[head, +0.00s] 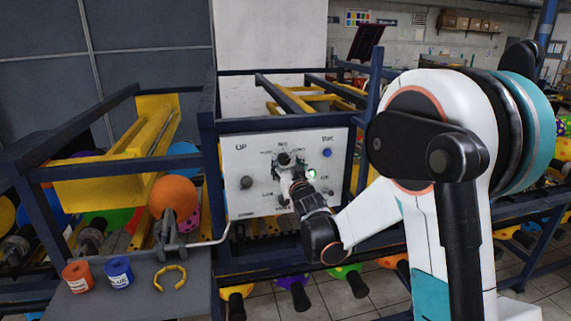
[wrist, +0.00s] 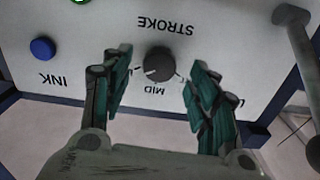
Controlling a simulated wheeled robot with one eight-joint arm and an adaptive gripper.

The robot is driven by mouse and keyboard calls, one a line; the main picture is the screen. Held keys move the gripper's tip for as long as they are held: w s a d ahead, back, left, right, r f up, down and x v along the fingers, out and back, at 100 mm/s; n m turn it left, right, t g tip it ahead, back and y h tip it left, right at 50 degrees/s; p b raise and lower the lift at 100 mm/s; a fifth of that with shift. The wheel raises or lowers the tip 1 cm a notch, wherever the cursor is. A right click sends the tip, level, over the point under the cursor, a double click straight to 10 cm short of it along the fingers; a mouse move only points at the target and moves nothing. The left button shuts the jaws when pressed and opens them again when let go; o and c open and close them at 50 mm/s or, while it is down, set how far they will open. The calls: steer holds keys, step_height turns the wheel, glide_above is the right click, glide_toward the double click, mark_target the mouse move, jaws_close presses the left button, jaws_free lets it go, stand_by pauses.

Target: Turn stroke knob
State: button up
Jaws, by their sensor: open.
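The stroke knob (wrist: 159,64) is a round dark knob with a light pointer mark, on a white control panel. In the wrist view the panel appears upside down, with "STROKE" and "MID" printed by the knob. My gripper (wrist: 156,70) is open, with one teal-padded finger on each side of the knob and a visible gap at both. Whether the fingertips reach to the knob's depth I cannot tell. In the head view my gripper (head: 287,162) is in front of the middle of the control panel (head: 262,150) and largely hides the knob.
A dark blue frame (head: 207,120) surrounds the panel. A grey side table (head: 190,290) holds ink jars (head: 118,273) and a yellow ring (head: 170,280).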

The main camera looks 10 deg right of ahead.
mark_target(284, 159)
steer(key=shift+w, duration=1.25)
steer(key=shift+c, duration=0.5)
steer(key=c, duration=1)
steer(key=shift+o, duration=0.2)
steer(key=shift+n, duration=0.3)
steer(key=n+b, duration=0.2)
steer(key=n, duration=0.3)
steer(key=shift+b, duration=0.4)
steer(key=n+b, duration=0.1)
steer(key=n, duration=0.5)
steer(key=shift+b, duration=0.3)
